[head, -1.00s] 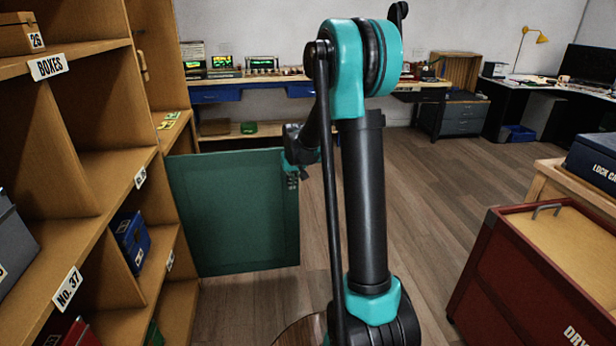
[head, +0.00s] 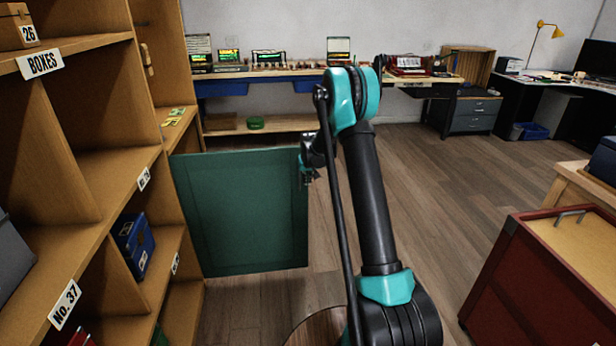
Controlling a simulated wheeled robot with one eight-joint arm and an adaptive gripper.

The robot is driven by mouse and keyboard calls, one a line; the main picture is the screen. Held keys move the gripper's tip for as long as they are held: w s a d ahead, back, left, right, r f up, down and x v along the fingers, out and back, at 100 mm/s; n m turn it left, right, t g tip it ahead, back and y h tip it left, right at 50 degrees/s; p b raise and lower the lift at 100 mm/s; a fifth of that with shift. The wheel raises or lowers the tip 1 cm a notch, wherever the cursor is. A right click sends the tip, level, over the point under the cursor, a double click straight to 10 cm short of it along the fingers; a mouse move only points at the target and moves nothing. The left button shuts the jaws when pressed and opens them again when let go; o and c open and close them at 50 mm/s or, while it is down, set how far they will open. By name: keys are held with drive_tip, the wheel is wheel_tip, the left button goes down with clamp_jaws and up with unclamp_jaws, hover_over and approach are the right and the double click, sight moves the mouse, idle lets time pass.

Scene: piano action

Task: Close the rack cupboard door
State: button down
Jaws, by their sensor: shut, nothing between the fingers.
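The rack cupboard door (head: 245,212) is a flat dark green panel. It stands swung out from the wooden rack (head: 98,215), hinged at its left edge, so it is open. My gripper (head: 309,178) is shut and empty at the door's upper right corner, by its free edge. It looks close to the edge, but I cannot tell whether it touches. My arm rises from the lower right of the view and reaches over to the door. The cupboard opening behind the door is hidden.
The rack's shelves hold a blue box (head: 133,243) and a labelled wooden box (head: 16,28). A red chest (head: 540,275) stands at the right. A long workbench (head: 290,75) runs along the back wall. The wooden floor between is clear.

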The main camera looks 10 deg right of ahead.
drive_tip(key=w+f, duration=0.3)
drive_tip(key=w, duration=0.2)
drive_tip(key=shift+w+a+f, duration=0.15)
drive_tip(key=shift+w+f, duration=0.1)
drive_tip(key=shift+f, duration=0.15)
